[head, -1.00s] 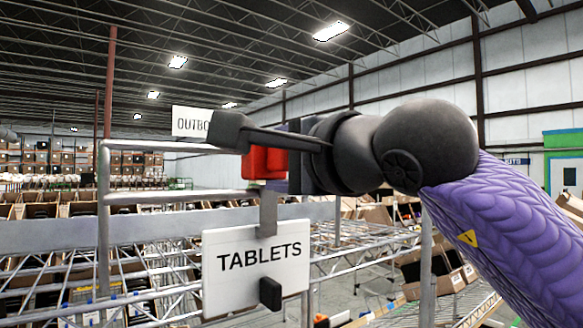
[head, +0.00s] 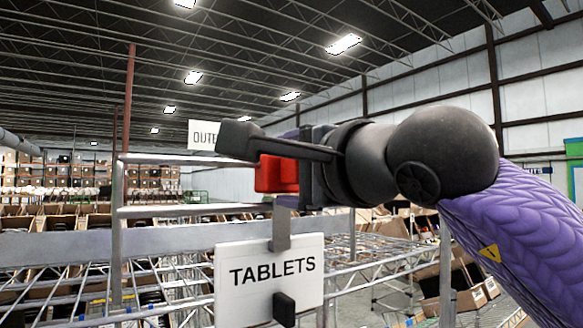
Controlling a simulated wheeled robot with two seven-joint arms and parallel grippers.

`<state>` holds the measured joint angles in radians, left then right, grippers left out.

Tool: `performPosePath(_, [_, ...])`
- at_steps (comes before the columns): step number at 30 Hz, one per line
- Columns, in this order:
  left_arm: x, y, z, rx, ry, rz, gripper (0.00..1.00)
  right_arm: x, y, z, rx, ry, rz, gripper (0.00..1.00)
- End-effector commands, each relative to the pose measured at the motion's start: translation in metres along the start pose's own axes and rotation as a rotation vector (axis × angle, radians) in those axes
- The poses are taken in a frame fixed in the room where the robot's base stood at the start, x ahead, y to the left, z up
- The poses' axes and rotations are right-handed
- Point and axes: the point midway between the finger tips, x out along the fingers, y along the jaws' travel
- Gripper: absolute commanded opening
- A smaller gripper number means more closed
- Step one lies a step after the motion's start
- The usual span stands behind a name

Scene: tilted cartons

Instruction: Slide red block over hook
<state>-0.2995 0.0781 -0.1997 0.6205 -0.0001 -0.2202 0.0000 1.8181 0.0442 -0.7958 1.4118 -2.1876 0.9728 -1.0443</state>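A red block (head: 277,175) shows beside and partly behind my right gripper (head: 245,145). One dark finger of it passes in front of the block's top, and its pad extends left beyond the block. The other finger is hidden, so I cannot tell whether the gripper grips the block. A grey upright strip (head: 281,230) runs from just below the block to a white TABLETS sign (head: 268,258). A black peg-like piece (head: 284,309) shows in front of the sign's lower part. I cannot tell which part is the hook. My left gripper is out of view.
A metal wire rack with an upright post (head: 117,232) and a top rail stands behind and left of the sign. A second white sign (head: 203,134) is partly covered by my right finger. Cartons (head: 100,222) stand in rows behind the rack.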

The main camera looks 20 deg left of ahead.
Motion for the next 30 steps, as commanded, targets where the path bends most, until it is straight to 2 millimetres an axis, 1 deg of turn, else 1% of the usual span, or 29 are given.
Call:
performPosePath(2, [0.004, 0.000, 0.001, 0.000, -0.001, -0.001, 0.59, -0.004, 0.002, -0.001, 0.000, 0.001, 0.000, 0.82])
performPosePath(4, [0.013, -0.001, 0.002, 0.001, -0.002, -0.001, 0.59, -0.015, 0.004, -0.001, -0.001, 0.002, -0.003, 0.82])
performPosePath(6, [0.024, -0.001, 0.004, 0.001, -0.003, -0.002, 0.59, -0.033, 0.006, -0.001, -0.004, 0.003, -0.004, 0.82])
performPosePath(10, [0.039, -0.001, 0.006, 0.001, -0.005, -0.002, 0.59, -0.067, 0.005, -0.001, -0.002, 0.002, -0.004, 0.82])
performPosePath(12, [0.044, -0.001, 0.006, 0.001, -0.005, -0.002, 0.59, -0.081, 0.004, 0.000, -0.003, 0.002, -0.004, 0.82])
performPosePath(15, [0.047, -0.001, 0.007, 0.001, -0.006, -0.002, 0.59, -0.094, 0.002, 0.000, -0.001, 0.000, -0.003, 0.82])
performPosePath(19, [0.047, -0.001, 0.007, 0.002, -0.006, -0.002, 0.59, -0.100, 0.001, 0.000, 0.000, 0.000, 0.000, 0.82])
performPosePath(29, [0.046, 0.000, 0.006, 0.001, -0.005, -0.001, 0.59, -0.099, 0.000, 0.000, 0.001, -0.001, 0.000, 0.82])
performPosePath(30, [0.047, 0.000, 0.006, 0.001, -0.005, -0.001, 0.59, -0.098, 0.003, -0.001, 0.015, -0.007, 0.003, 0.82])
